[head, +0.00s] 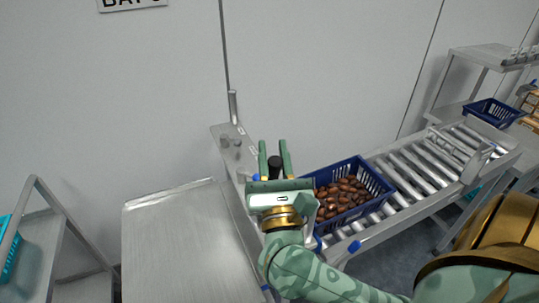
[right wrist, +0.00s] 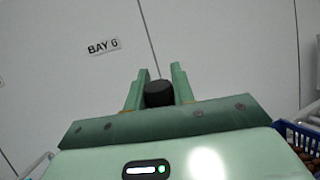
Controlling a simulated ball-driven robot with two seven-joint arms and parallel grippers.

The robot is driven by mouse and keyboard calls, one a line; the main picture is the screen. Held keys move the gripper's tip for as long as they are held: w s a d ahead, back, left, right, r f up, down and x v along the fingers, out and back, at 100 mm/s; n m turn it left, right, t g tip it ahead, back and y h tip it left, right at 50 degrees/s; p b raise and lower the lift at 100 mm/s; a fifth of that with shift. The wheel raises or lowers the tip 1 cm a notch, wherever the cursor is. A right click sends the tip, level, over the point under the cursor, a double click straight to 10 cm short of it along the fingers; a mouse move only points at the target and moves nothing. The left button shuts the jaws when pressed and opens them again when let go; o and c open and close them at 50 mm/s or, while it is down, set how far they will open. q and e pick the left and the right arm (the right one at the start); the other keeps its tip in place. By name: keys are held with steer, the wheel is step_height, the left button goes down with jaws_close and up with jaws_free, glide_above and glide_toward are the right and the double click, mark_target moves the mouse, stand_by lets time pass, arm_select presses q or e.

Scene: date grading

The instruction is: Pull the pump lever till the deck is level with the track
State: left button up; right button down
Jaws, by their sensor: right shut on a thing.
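My right gripper (head: 274,150) is shut on the black knob (head: 275,163) of the pump lever, with one green finger on each side. In the right wrist view the knob (right wrist: 158,94) sits between the fingers (right wrist: 158,76). The lever's shaft below the knob is hidden behind my gripper. The deck (head: 180,245) is a bare, flat metal plate left of my gripper. The track (head: 405,180) is a run of metal rollers to the right. I cannot tell whether deck and track are level. My left gripper is not in view.
A blue crate (head: 377,190) of brown dates stands on the near end of the track, close to my right gripper. Another blue crate (head: 492,113) is at the far end. A metal rack (head: 52,235) stands at left. A grey wall (head: 320,70) is behind.

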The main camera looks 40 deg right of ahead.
steer(key=shift+s+a+f+b, duration=0.1)
steer(key=shift+s+f+b, duration=0.4)
steer(key=shift+b, duration=0.65)
steer(key=w+r+p, duration=0.1)
steer(key=r+p, duration=0.1)
steer(key=p, duration=0.1)
steer(key=shift+w+p, duration=0.1)
steer(key=shift+p, duration=0.3)
steer(key=w+p, duration=0.1)
steer(key=w+g+p, duration=0.1)
steer(key=w+d+y+p, duration=0.1)
steer(key=p, duration=0.1)
steer(key=shift+f+n, duration=0.25)
steer(key=shift+n, duration=0.15)
steer(key=shift+w, duration=0.1)
